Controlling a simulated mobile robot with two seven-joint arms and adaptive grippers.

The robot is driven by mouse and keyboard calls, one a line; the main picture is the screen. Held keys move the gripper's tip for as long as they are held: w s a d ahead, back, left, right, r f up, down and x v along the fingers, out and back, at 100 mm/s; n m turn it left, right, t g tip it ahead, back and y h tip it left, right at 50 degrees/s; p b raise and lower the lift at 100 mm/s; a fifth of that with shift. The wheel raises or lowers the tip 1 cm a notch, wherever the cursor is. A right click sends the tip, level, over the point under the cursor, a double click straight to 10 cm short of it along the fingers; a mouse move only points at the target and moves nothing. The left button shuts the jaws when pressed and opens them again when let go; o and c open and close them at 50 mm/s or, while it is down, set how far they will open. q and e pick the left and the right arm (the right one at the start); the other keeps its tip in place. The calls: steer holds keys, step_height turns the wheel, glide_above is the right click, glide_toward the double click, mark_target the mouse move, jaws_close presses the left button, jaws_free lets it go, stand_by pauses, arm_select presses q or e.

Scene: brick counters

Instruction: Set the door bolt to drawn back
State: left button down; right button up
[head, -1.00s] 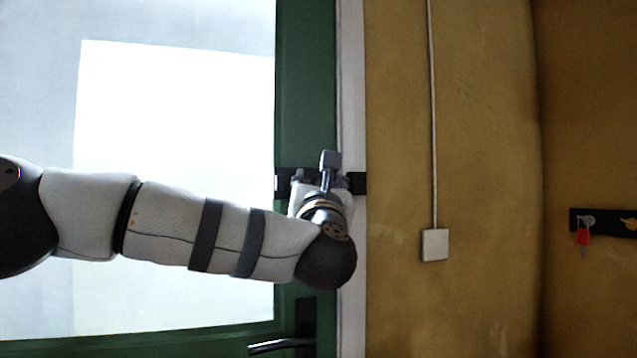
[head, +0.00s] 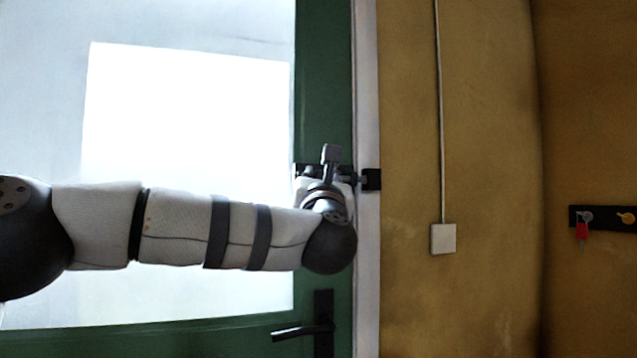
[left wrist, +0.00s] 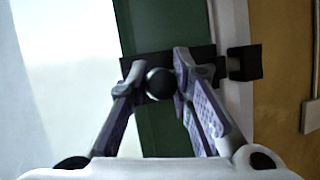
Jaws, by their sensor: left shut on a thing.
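The door bolt has a black backplate (left wrist: 140,66) on the green door (head: 325,80), near its right edge. Its round dark knob (left wrist: 159,84) sits between the fingers of my left gripper (left wrist: 152,88), which is shut on it. In the head view my left gripper (head: 328,178) covers most of the bolt. A thin bar shows to its right, towards the black keeper (head: 371,180) on the white frame. The keeper also shows in the left wrist view (left wrist: 245,63). I cannot tell whether the bar's tip is inside it. My right gripper is not in view.
A black door handle (head: 303,331) is below my forearm. A bright glass pane (head: 190,120) fills the door's left. On the yellow wall are a white switch box (head: 443,238) with a cable and a black key rack (head: 600,218) with a red-tagged key.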

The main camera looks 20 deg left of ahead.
arm_select(q)
steer(key=shift+a+f, duration=0.1)
steer(key=shift+a, duration=0.1)
steer(key=c, duration=1.6)
jaws_free()
steer(key=shift+c, duration=0.2)
steer(key=shift+o, duration=1.2)
steer(key=shift+a, duration=0.15)
steer(key=shift+s+d, duration=0.25)
steer(key=v, duration=1.1)
steer(key=shift+s, duration=0.25)
